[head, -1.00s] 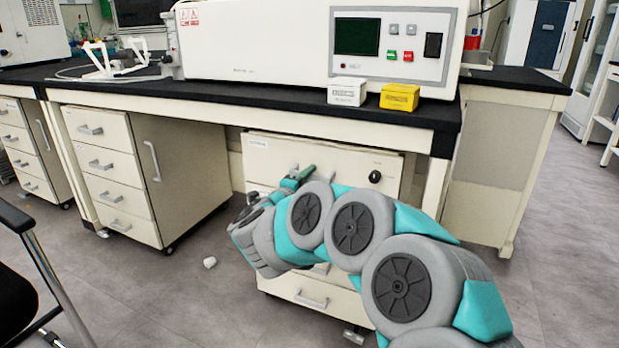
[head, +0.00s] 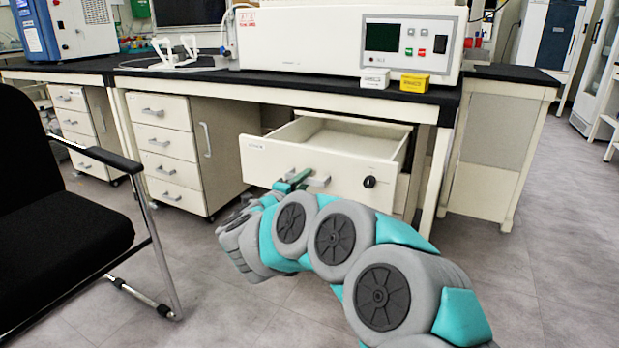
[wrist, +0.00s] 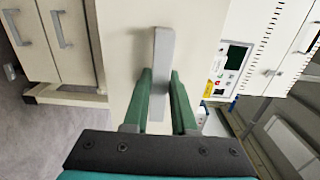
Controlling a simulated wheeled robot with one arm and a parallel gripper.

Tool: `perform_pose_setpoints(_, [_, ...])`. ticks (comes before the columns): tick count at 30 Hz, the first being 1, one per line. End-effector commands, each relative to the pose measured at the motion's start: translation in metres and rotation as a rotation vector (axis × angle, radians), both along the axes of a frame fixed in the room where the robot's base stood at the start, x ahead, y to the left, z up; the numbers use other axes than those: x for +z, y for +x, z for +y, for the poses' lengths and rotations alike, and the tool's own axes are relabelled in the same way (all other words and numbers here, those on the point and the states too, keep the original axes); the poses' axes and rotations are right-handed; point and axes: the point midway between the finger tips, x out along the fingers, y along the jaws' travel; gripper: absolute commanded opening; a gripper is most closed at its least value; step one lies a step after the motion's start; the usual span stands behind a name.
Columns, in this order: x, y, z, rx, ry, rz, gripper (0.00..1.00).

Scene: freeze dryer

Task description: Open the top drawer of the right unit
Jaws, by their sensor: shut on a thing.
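The top drawer (head: 345,172) of the right unit is pulled well out from under the bench in the head view, and its empty interior shows. Its front has a grey bar handle (wrist: 164,62) and a black round knob (head: 369,182). My gripper (wrist: 160,84) has its green fingers on either side of the handle in the wrist view and is shut on it. In the head view the gripper (head: 293,181) is at the handle, partly behind my arm. My arm hides the unit's lower drawers.
The left drawer unit (head: 175,150) stands under the bench. A black chair (head: 60,210) stands at the left front. A white box (head: 375,79) and a yellow box (head: 414,83) sit at the bench edge (head: 300,91). The floor at right is clear.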

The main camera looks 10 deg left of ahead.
Motion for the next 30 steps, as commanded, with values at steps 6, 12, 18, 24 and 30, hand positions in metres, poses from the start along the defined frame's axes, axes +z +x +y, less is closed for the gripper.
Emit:
perform_pose_setpoints(6, [-0.001, -0.035, 0.013, 0.003, 0.002, 0.002, 0.0])
perform_pose_setpoints(12, [-0.002, -0.054, 0.02, 0.002, 0.0, 0.003, 0.0])
perform_pose_setpoints(18, [-0.002, -0.059, 0.022, 0.0, 0.0, 0.003, 0.0])
perform_pose_setpoints(24, [-0.002, -0.059, 0.021, 0.0, 0.0, 0.003, 0.0])
perform_pose_setpoints(30, [-0.001, -0.059, 0.021, 0.0, 0.0, 0.002, 0.38])
